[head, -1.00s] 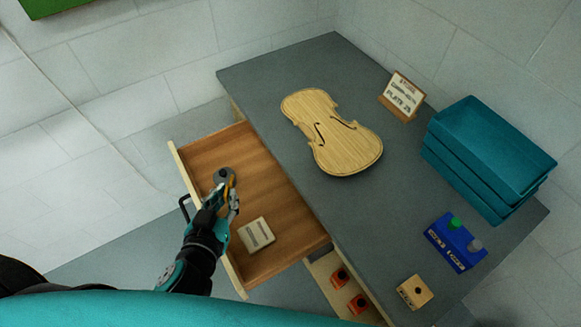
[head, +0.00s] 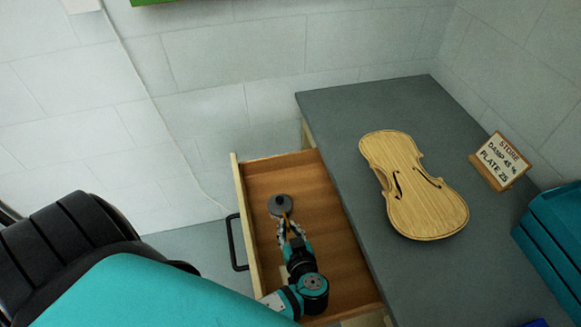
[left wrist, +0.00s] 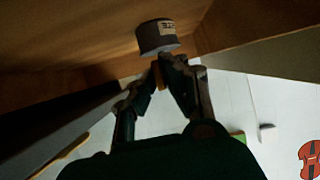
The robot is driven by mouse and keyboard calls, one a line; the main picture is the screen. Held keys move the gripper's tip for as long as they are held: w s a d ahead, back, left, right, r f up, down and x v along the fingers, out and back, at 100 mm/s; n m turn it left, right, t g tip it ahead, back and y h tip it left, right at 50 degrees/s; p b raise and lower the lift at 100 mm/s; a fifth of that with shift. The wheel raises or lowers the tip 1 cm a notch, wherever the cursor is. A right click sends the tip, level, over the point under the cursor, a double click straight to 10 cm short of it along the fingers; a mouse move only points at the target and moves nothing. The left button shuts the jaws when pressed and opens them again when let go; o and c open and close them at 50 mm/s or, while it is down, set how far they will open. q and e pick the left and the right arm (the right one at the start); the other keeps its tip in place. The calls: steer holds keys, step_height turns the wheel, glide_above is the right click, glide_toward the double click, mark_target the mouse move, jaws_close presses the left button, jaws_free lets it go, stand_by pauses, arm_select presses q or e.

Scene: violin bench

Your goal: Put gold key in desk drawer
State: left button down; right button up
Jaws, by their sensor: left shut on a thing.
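My left gripper (head: 288,228) is inside the open desk drawer (head: 320,215), pointing toward its far end. It is shut on a thin gold piece, seemingly the gold key (head: 287,214), whose shape is mostly hidden by the fingers. In the left wrist view, a bit of gold (left wrist: 161,76) shows between the fingertips of the gripper (left wrist: 170,65). A grey labelled cylinder (head: 279,205) is just beyond the fingertips; it also shows in the left wrist view (left wrist: 157,37). I cannot tell whether the key touches it. My right gripper is out of view.
The drawer has a black handle (head: 234,243) on its front. The grey bench top (head: 340,108) is to the right, with a wooden violin plate (head: 410,185), a small sign (head: 500,160) and teal trays (head: 555,235). Drawer floor behind the cylinder is clear.

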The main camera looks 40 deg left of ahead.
arm_select(q)
step_height(320, 180, down, 2)
steer(key=shift+f, duration=0.55)
steer(key=shift+f+b, duration=0.4)
steer(key=shift+b, duration=0.1)
steer(key=shift+s+f+b, duration=0.15)
steer(key=shift+f+b, duration=0.1)
steer(key=shift+b, duration=0.1)
steer(key=c, duration=1.4)
jaws_free()
steer(key=shift+s+f, duration=0.1)
steer(key=shift+f, duration=0.05)
steer(key=shift+c, duration=0.2)
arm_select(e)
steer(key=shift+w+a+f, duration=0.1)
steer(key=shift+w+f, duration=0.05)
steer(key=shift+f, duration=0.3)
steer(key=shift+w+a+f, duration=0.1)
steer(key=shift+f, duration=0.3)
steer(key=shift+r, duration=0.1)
